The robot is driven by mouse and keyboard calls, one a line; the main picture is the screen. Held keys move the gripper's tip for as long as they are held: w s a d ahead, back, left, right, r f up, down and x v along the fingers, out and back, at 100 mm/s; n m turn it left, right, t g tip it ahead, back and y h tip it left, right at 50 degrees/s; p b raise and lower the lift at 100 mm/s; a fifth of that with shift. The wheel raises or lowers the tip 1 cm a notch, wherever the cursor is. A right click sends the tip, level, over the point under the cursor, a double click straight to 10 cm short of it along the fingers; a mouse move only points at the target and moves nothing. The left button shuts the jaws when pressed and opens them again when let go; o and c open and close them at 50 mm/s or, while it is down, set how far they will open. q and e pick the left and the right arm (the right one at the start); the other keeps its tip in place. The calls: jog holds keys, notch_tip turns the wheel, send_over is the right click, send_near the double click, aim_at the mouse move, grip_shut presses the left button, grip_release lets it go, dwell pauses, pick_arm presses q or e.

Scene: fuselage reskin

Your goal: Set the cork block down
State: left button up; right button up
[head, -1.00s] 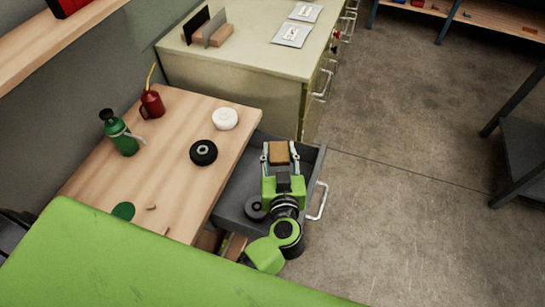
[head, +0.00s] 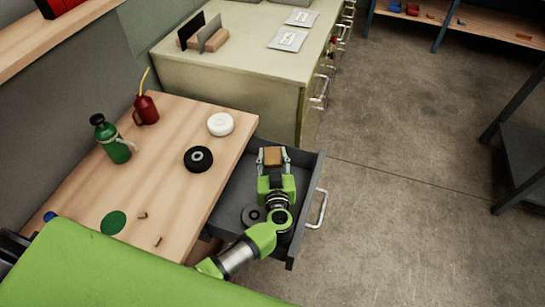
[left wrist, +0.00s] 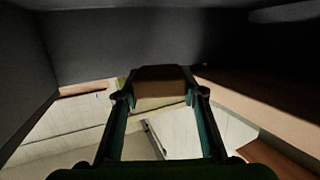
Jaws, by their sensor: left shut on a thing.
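The cork block (head: 273,157) is a small brown block held between the fingertips of my left gripper (head: 273,155). It also shows in the left wrist view (left wrist: 160,82), with a finger on each side. My left gripper is shut on it and sits over the open grey drawer (head: 312,165), near its far end. I cannot tell whether the block touches the drawer floor. My right gripper is not in view.
A dark ring-shaped part (head: 253,215) lies in the drawer beside my arm. The wooden table (head: 165,190) to the left bears a black roll (head: 198,159), a white roll (head: 220,124), a green bottle (head: 112,140) and a red oil can (head: 146,109).

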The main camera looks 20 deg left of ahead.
pick_arm(q)
jog(key=shift+f, duration=0.55)
jog(key=o, duration=0.9)
jog(key=shift+c, duration=0.2)
jog(key=shift+r, duration=0.15)
jog(key=shift+r, duration=0.35)
jog(key=v, duration=0.7)
jog(key=shift+s+p, duration=0.25)
jog(key=shift+p, duration=0.15)
jog(key=shift+r, duration=0.15)
